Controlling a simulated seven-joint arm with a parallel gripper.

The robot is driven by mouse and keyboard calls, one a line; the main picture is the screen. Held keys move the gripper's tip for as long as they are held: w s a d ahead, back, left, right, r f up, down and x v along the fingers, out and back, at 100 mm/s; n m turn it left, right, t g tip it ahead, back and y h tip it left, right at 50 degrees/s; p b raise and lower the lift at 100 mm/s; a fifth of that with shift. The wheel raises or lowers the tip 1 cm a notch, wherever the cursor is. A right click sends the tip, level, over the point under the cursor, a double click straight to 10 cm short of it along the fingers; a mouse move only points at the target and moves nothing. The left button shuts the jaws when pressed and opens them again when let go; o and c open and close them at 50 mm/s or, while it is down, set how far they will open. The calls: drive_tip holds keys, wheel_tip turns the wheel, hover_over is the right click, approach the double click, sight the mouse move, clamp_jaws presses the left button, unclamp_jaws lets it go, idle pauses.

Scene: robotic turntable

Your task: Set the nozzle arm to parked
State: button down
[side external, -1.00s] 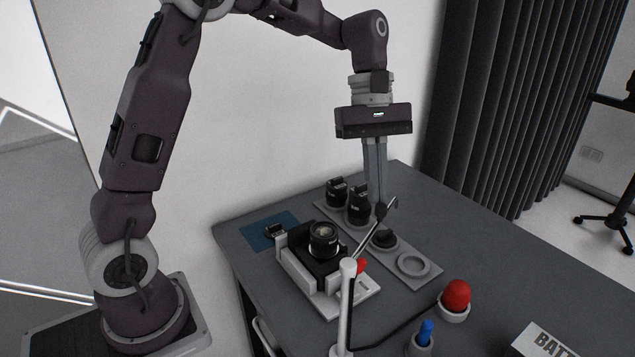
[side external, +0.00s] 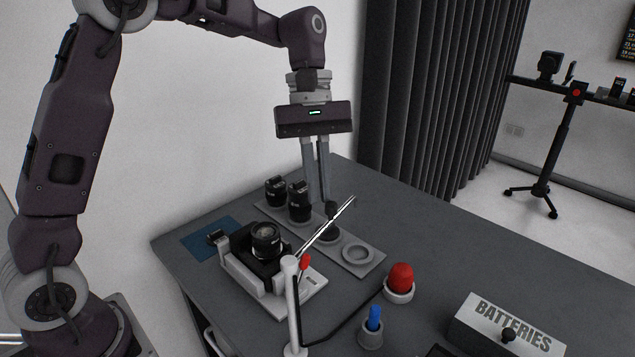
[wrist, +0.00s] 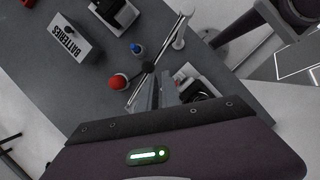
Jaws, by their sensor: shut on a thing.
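The nozzle arm is a thin silver rod (side external: 319,234) reaching from the top of a white post (side external: 291,305) up and right, with a black knob (side external: 331,209) along it. My gripper (side external: 328,203) points down, with its fingertips shut at this knob. In the wrist view the rod (wrist: 167,42) crosses in front of my gripper (wrist: 151,76), and the knob (wrist: 148,67) sits at the fingertips. The fingers partly hide the knob. No marking for a parked position is readable.
A camera (side external: 266,242) sits on a white cradle (side external: 285,300) left of the rod. A grey lens tray (side external: 375,266) holds black lenses below the rod. A red dome button (side external: 401,278), a blue-topped piece (side external: 374,320) and a BATTERIES box (side external: 507,328) stand at right. The back right table is clear.

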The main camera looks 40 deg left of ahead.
drive_tip(key=shift+s, duration=0.15)
drive_tip(key=w+a+r, duration=0.4)
drive_tip(key=a+r, duration=0.2)
drive_tip(key=r, duration=0.3)
drive_tip(key=shift+w+a+r, duration=0.2)
drive_tip(key=shift+r, duration=0.05)
